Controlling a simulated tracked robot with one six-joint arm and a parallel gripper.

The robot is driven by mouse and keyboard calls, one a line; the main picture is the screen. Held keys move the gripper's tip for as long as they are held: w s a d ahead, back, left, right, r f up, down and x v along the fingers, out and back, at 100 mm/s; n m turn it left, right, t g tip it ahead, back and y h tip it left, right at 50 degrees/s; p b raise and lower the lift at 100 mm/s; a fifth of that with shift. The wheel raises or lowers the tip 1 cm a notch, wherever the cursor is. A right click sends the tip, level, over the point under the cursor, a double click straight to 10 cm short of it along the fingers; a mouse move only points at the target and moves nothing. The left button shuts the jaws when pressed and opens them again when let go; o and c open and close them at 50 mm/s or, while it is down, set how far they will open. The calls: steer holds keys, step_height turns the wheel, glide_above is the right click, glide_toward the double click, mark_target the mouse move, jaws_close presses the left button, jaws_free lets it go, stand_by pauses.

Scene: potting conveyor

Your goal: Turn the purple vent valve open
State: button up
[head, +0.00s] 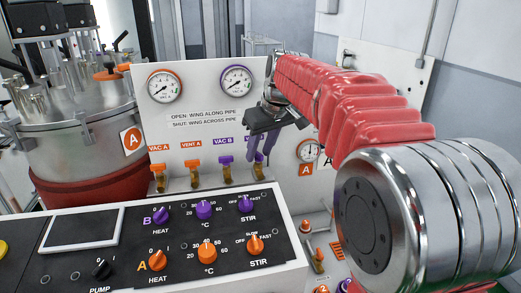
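The purple vent valve (259,158) is at the right end of a row of small brass valves on the white panel. Its label and part of its handle are hidden behind my gripper. Whether its wing lies along or across the pipe is hard to tell. My gripper (259,153) is just above and in front of this valve, pointing down, with its two purplish fingers apart. The fingertips are close to the handle; I cannot tell whether they touch it.
Left of it are the purple VAC B valve (226,160) and orange VENT A (192,164) and VAC A (158,167) valves, wings across. Two gauges sit above. A control console (165,245) with knobs stands in front. A steel vessel (80,120) is at left.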

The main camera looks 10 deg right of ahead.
steer(key=shift+c, duration=0.3)
jaws_close()
stand_by(0.3)
steer(key=shift+a+m+h, duration=0.15)
steer(key=shift+m+h, duration=0.75)
steer(key=shift+m, duration=1.3)
steer(key=shift+o, duration=0.3)
jaws_free()
steer(key=shift+s+r, duration=0.1)
